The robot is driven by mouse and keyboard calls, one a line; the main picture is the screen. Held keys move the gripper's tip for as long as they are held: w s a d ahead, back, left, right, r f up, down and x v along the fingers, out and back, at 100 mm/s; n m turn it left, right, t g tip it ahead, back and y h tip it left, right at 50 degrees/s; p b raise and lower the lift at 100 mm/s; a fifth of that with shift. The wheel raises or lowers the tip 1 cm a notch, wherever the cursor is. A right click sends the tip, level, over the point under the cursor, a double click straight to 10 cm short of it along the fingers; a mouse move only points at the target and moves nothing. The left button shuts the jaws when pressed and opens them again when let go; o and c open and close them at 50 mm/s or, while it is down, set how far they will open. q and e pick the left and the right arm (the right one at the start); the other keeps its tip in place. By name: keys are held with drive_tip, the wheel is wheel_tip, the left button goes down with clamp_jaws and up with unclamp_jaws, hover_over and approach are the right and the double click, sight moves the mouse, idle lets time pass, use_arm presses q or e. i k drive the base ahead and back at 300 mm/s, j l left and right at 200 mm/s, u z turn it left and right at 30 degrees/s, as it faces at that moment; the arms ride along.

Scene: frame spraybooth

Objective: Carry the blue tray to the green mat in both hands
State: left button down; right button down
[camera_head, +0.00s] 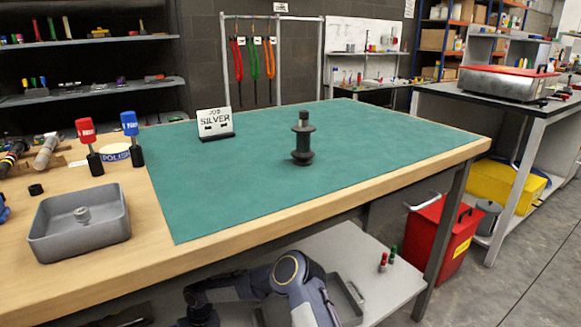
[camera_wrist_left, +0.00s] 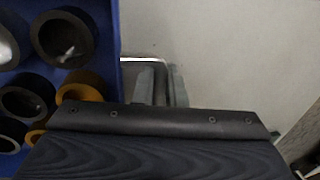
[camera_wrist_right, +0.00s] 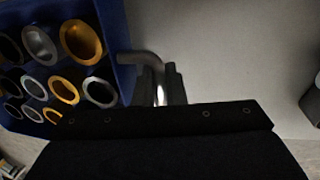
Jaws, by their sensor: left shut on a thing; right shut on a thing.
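The green mat (camera_head: 240,175) lies on the wooden workbench in the head view. A dark spindle-shaped part (camera_head: 302,142) and a "JOB SILVER" sign stand on it. The blue tray is outside the head view; its wall shows at the left of the left wrist view (camera_wrist_left: 119,45) and the right wrist view (camera_wrist_right: 124,82). It holds several grey, black and orange ring-ended tubes. My left gripper (camera_wrist_left: 160,82) is shut on one metal handle of the tray. My right gripper (camera_wrist_right: 161,84) is shut on another metal handle. The tray's underside and the bench's distance from it are hidden.

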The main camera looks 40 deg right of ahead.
sight(381, 133)
drive_tip(key=u, duration=1.05)
drive_tip(key=k+l+u, duration=0.1)
drive_tip(key=k+u, duration=1.05)
drive_tip(key=k, duration=0.7)
drive_tip(key=k+z, duration=0.15)
drive_tip(key=k, duration=0.45)
drive_tip(key=k+l+z, duration=0.15)
drive_tip(key=k, duration=0.45)
drive_tip(key=k+z, duration=0.15)
drive_tip(key=z, duration=0.3)
drive_tip(key=k+z, duration=0.1)
drive_tip(key=z, duration=1.3)
